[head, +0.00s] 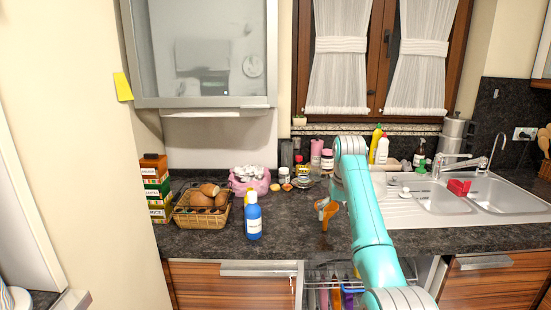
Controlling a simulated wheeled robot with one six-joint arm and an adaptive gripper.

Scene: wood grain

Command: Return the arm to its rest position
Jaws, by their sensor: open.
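My arm, teal with white joints, rises from the bottom right in the head view and reaches up over the counter to a white joint near the middle. My gripper cannot be made out; the end of the arm appears hidden behind its own links. I see nothing that I can tell is held. An orange-brown object (329,214) shows just left of the arm, over the counter; I cannot tell what it is or whether it touches the arm.
A blue bottle (253,219) stands near the dark counter's front edge, beside a wicker basket (203,217) of brown items. A pink bowl (250,183) and small jars sit behind. An open drawer (318,293) with colored items lies below. The sink (440,198) is right.

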